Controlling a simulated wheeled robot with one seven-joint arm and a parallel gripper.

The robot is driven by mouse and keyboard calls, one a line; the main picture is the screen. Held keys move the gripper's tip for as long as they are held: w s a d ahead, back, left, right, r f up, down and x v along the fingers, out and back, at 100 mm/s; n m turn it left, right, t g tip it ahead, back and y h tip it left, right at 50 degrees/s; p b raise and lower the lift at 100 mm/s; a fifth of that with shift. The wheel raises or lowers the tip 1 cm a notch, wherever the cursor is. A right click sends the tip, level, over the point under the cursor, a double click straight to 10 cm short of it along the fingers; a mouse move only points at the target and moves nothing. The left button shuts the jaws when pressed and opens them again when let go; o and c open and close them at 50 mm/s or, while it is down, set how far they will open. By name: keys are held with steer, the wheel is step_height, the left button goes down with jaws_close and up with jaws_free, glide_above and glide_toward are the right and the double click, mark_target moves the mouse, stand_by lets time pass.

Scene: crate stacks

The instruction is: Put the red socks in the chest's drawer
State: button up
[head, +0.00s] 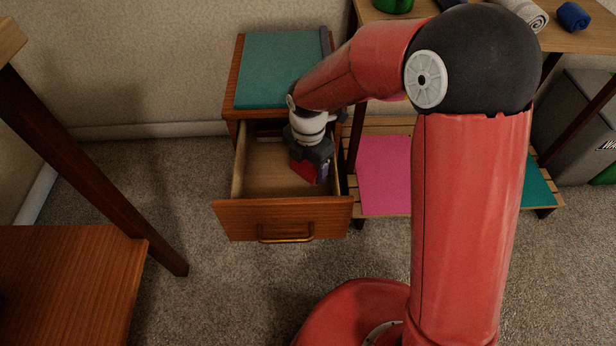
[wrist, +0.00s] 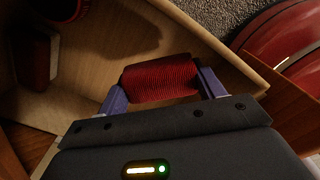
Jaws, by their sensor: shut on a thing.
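The chest (head: 230,112) is brown wood, and its drawer (head: 283,212) is pulled open towards me. My gripper (head: 312,172) points down into the right side of the drawer. It is shut on the red socks (head: 302,169), a ribbed red roll. In the wrist view the socks (wrist: 160,80) lie between the two purple fingertips of my gripper (wrist: 158,86), with the drawer's pale wooden inside around them. The left part of the drawer floor is bare. I cannot tell whether the socks touch the floor.
A teal cloth (head: 280,70) covers the chest top. A slatted rack with a pink sheet (head: 384,175) stands close right of the drawer. A wooden table (head: 75,280) is at left. In the wrist view, a dark red thing (wrist: 36,50) shows at upper left, unclear.

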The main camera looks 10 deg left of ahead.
mark_target(308, 185)
steer(key=shift+f+b, duration=0.45)
steer(key=shift+f, duration=1.8)
steer(key=shift+f, duration=0.2)
steer(key=o, duration=0.9)
steer(key=shift+r, duration=0.1)
steer(key=shift+o, duration=0.2)
